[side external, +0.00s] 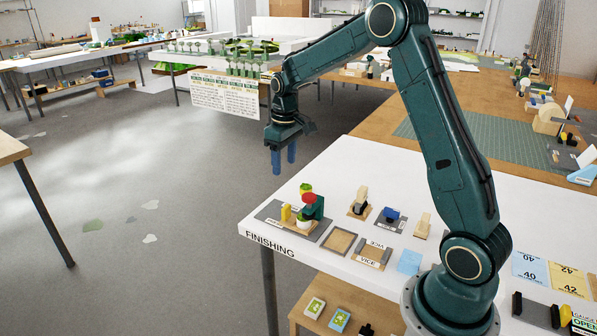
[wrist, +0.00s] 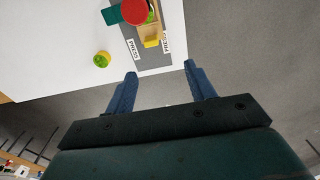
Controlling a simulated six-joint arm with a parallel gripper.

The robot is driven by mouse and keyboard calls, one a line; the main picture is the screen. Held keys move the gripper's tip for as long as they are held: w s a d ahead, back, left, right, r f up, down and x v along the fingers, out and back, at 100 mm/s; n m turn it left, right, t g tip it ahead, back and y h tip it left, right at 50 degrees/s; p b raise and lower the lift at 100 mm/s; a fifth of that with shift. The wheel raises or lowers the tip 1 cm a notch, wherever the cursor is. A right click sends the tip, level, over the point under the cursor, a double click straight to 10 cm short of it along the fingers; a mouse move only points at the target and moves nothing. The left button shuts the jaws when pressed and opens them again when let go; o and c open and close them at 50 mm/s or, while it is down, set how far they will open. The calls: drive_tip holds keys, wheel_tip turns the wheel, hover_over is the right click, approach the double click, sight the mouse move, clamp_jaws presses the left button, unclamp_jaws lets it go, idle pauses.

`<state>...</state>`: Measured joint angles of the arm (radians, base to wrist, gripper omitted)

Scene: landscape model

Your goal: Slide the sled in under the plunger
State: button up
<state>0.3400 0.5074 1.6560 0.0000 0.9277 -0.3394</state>
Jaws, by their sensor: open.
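The press stands on a grey base plate (side external: 271,211) at the table's far left corner. Its dark green body (side external: 319,207) carries a red plunger top (side external: 309,198); in the wrist view the red disc (wrist: 135,11) is at the top edge. A tan wooden sled (side external: 298,229) with an upright yellow handle (side external: 286,212) lies on the plate. A pale green-topped round piece (side external: 304,222) sits on the sled beside the plunger; I cannot tell how far under it is. My gripper (side external: 283,164) is open and empty, above and beyond the plate, apart from the handle (wrist: 151,42).
A loose green-yellow round piece (wrist: 101,60) lies on the white table beside the press. Open floor lies past the table edge.

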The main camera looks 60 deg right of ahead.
hover_over(286, 206)
wheel_tip(286, 206, down, 5)
drive_tip(key=shift+r+g, duration=0.2)
drive_tip(key=shift+g, duration=0.1)
drive_tip(key=shift+s+f, duration=0.1)
drive_tip(key=shift+f, duration=0.05)
wheel_tip(286, 206, down, 13)
drive_tip(key=shift+f, duration=0.2)
idle(0.3)
